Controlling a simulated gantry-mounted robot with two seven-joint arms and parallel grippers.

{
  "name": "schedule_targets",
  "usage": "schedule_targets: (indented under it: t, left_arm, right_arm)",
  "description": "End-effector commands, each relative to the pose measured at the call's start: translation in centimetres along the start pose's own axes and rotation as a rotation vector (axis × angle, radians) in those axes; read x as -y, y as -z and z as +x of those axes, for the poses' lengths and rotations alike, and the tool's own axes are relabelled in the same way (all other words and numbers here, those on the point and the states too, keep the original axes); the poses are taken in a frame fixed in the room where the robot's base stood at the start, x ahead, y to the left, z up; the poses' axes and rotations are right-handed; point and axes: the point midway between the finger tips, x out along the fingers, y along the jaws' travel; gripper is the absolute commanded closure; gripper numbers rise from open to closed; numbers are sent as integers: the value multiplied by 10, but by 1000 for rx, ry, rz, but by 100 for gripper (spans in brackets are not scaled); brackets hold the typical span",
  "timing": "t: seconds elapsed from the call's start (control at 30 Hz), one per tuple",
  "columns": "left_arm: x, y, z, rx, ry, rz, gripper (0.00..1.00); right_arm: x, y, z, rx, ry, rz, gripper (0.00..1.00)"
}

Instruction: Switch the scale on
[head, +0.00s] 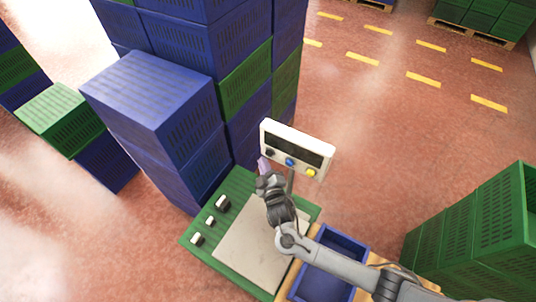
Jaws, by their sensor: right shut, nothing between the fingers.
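The scale has a green base (190,242) with a pale flat plate (243,248) on top. Its white display unit (268,127) stands on a post at the far side, with a dark screen and black, blue and yellow buttons along its lower edge. The blue button (291,162) is near the middle and the yellow button (311,173) at the right. My right gripper (264,167) is shut and empty, with its tips just left of and below the black button (270,153). I cannot tell whether they touch it. My left gripper is not in view.
Several small weights (222,203) stand on the scale base's left side. An empty blue crate (338,240) sits right of the scale, partly behind my right arm. Stacked blue crates (160,90) rise behind and left. Green crates (503,215) stand at right.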

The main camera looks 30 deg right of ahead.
Motion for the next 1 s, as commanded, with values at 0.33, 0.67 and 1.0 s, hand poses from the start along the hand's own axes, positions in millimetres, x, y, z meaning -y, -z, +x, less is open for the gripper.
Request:
schedule_targets:
  t: [0.33,0.67,1.0]
  left_arm:
    - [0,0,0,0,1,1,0]
    - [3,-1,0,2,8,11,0]
    - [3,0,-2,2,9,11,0]
  right_arm:
    - [0,0,0,0,0,0,100]
    - [-1,0,1,0,0,0,100]
    - [-4,-4,6,0,0,0,100]
